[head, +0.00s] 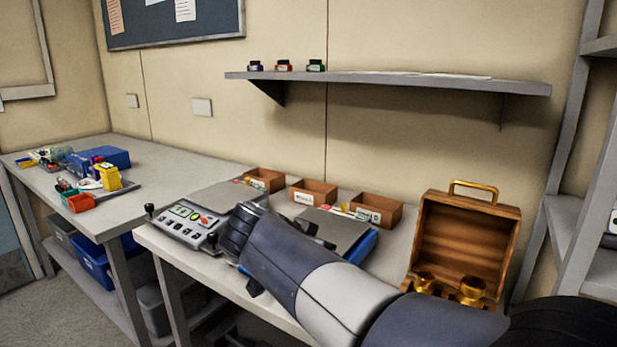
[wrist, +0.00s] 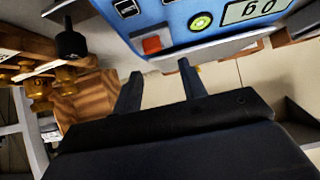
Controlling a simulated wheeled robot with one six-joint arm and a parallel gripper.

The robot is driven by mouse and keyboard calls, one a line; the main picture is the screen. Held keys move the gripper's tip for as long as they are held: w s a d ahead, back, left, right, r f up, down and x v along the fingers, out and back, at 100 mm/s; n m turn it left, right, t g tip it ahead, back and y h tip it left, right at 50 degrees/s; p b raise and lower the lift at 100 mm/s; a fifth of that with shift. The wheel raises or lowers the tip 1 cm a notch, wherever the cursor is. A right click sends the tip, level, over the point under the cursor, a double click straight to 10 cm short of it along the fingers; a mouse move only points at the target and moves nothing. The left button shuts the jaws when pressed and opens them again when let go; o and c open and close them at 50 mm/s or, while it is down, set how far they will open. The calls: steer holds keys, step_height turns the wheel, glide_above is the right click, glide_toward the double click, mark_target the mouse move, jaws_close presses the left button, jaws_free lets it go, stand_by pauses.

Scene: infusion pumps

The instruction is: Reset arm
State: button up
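My arm reaches across the front of the bench in the head view, its wrist beside the blue scale (head: 362,245) with a grey plate. In the wrist view my gripper (wrist: 160,69) has its two fingers apart, with nothing held between them. The scale's blue front panel (wrist: 180,30) is just beyond the fingertips, with a red button, a green round mark and a display that seems to read 0 g, upside down. I cannot tell whether the fingers touch the panel. In the head view my arm hides part of the scale's front.
An open wooden case (head: 462,240) with brass weights (head: 472,290) stands at the right. A grey balance (head: 187,222) with a keypad is left of my wrist. Cardboard bins (head: 314,191) line the wall. A shelf (head: 390,83) hangs above. The left table (head: 150,160) holds small coloured containers.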

steer(key=shift+w+d+r+g+y+p, duration=0.3)
steer(key=shift+g+y+p, duration=0.3)
steer(key=shift+p, duration=1.7)
steer(key=shift+w+d+r+g+y+p, duration=0.15)
steer(key=shift+w+r+g+y+p, duration=0.45)
steer(key=shift+p, duration=1.65)
steer(key=shift+s+f+g+p, duration=0.2)
steer(key=shift+g+p, duration=0.15)
steer(key=shift+g, duration=0.05)
steer(key=shift+w+d+f+p, duration=0.1)
steer(key=shift+w+f+p, duration=0.1)
steer(key=shift+p, duration=0.35)
steer(key=shift+r, duration=0.1)
